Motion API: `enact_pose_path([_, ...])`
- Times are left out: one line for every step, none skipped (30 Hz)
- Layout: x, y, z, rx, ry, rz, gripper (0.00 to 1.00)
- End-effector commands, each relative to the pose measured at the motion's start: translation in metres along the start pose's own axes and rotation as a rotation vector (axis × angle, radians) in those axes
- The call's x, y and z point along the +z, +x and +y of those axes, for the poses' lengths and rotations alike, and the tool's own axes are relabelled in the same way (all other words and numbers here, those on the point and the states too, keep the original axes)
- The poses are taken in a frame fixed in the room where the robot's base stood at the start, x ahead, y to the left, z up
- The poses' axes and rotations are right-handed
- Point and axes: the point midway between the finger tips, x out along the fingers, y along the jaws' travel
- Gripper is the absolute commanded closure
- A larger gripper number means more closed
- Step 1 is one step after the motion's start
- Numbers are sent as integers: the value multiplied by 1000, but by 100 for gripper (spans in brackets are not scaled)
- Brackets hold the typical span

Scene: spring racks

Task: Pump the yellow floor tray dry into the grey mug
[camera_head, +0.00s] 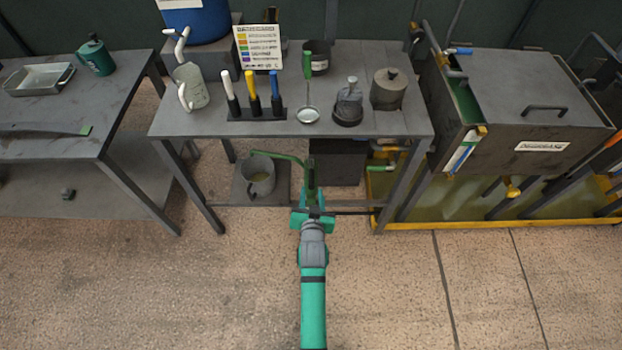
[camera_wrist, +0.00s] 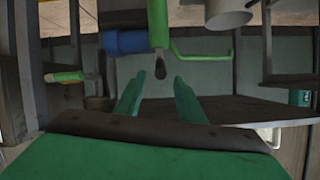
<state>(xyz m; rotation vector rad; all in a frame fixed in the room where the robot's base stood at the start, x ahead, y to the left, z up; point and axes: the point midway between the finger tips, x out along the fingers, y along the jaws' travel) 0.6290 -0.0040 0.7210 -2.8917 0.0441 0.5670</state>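The yellow floor tray (camera_head: 470,224) lies under the tank at the right and holds murky yellowish liquid. The grey mug (camera_head: 250,187) stands upright on a dark plate under the middle table; its inside looks yellowish. The mug also seems to show at the top of the wrist view (camera_wrist: 228,10). The green pump spout (camera_head: 277,155) reaches left over the mug. My gripper (camera_head: 312,216) is in front of the pump, below the table's front edge. In the wrist view its green fingers (camera_wrist: 158,85) are apart, with the pump's dark-tipped green rod (camera_wrist: 158,24) between or just beyond the tips.
A dark box (camera_head: 338,165) stands behind the pump. The floor in front is clear.

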Motion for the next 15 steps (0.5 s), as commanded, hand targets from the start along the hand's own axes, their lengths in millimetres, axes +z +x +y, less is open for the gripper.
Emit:
enact_pose_path([-1, 9, 0, 0, 0, 0, 64])
enact_pose_path([-1, 14, 0, 0, 0, 1, 64])
enact_pose_path([-1, 21, 0, 0, 0, 0, 64])
enact_pose_path([-1, 26, 0, 0, 0, 1, 64])
enact_pose_path([-1, 32, 0, 0, 0, 1, 64])
enact_pose_path([-1, 39, 0, 0, 1, 2, 64])
enact_pose_path([-1, 45, 0, -1, 1, 1, 64])
enact_pose_path([-1, 50, 0, 0, 1, 1, 64])
enact_pose_path([-1, 56, -1, -1, 1, 1, 64])
enact_pose_path([-1, 61, -1, -1, 1, 1, 64])
enact_pose_path([-1, 65, -1, -1, 1, 1, 64])
enact_pose_path([-1, 71, -1, -1, 1, 1, 64])
enact_pose_path([-1, 74, -1, -1, 1, 1, 64])
enact_pose_path([0, 78, -1, -1, 1, 0, 64])
enact_pose_path([0, 82, -1, -1, 0, 0, 64])
